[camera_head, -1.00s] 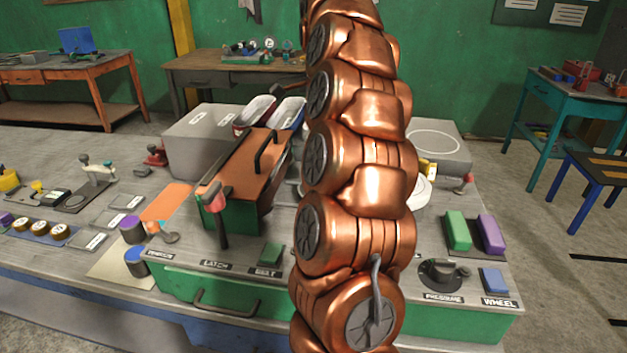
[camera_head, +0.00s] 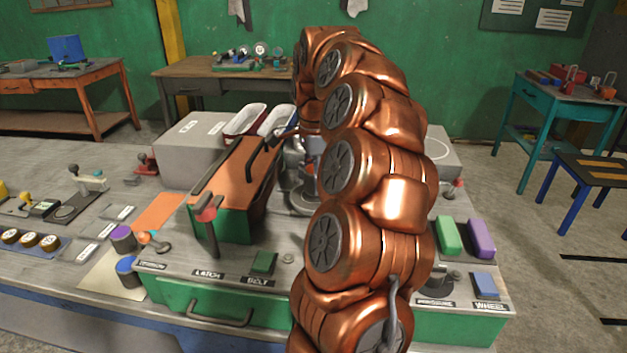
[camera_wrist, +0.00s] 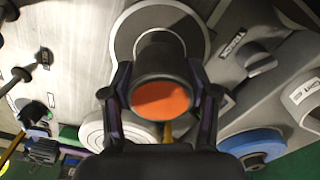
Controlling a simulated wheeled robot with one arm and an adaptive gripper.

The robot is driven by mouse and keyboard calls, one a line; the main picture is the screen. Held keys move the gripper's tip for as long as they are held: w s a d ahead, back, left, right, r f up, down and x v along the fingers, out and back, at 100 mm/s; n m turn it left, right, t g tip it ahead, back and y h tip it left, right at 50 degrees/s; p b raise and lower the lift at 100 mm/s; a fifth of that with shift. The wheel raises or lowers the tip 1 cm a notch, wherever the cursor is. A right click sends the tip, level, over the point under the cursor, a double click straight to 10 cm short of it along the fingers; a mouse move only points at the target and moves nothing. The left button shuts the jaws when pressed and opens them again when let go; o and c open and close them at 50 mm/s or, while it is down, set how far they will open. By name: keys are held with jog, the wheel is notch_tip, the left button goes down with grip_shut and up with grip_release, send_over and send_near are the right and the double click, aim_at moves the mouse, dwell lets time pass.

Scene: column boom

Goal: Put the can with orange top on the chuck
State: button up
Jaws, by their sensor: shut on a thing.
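The can with orange top (camera_wrist: 162,99) is dark-sided and sits between the two fingers of my gripper (camera_wrist: 158,78) in the wrist view. My gripper is shut on it. In the head view a round grey base (camera_head: 297,202) shows beside the orange-topped green block. My arm hides much of that spot, and the can is not clearly seen there.
In the wrist view a white wheel (camera_wrist: 92,134) and a blue wheel (camera_wrist: 254,142) lie near the fingers. Green and purple blocks (camera_head: 481,238) stand right.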

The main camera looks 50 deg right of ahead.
jog(key=shift+f, duration=0.6)
jog(key=shift+f, duration=0.2)
jog(key=o, duration=1.4)
jog(key=shift+r, duration=0.15)
jog(key=shift+r+b, duration=0.75)
jog(key=shift+r, duration=2.6)
notch_tip(320, 180, up, 3)
jog(key=shift+f, duration=0.1)
jog(key=shift+r+p, duration=1.3)
jog(key=shift+p, duration=0.1)
